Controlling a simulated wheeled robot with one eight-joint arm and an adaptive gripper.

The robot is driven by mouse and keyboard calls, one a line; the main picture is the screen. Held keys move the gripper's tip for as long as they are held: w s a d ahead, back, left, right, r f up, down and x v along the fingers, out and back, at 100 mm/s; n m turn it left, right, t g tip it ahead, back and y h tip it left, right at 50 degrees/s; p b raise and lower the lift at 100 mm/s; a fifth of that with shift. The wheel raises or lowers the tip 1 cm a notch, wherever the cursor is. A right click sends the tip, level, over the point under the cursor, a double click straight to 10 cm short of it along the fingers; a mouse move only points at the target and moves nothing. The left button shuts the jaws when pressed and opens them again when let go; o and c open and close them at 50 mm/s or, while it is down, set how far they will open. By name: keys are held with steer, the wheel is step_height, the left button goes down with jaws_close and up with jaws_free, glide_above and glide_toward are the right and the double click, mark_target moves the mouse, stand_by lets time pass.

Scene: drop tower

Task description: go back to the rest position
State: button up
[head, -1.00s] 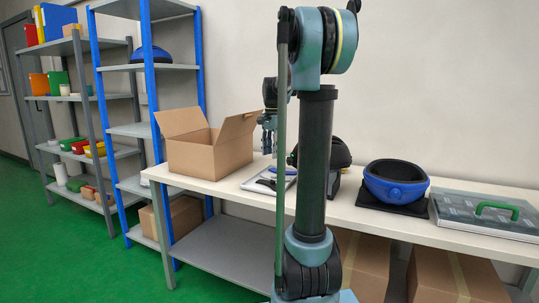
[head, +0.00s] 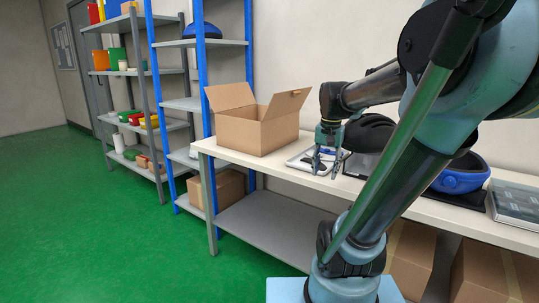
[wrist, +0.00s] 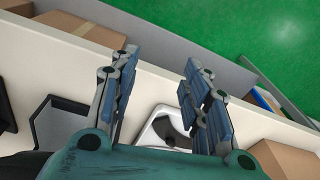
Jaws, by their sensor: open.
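My gripper (head: 326,164) points down just above the white table (head: 222,152), over its front part. In the wrist view my gripper (wrist: 155,85) has its two fingers spread wide with nothing between them. A light tray (head: 300,160) with dark and blue items on it lies on the table behind and beside the fingers; part of it also shows below the fingers in the wrist view (wrist: 160,122). My arm hides part of the table to the right.
An open cardboard box (head: 262,130) stands on the table left of my gripper. A black helmet-like object (head: 370,132) and a blue one (head: 462,176) stand to the right. Blue-posted shelves (head: 203,90) rise beyond the table's left end. The green floor (head: 80,220) at left is clear.

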steer(key=s+f+n+t, duration=0.1)
steer(key=s+f+n, duration=0.4)
steer(key=s+f, duration=0.7)
steer(key=shift+s+f, duration=0.2)
steer(key=shift+f, duration=0.2)
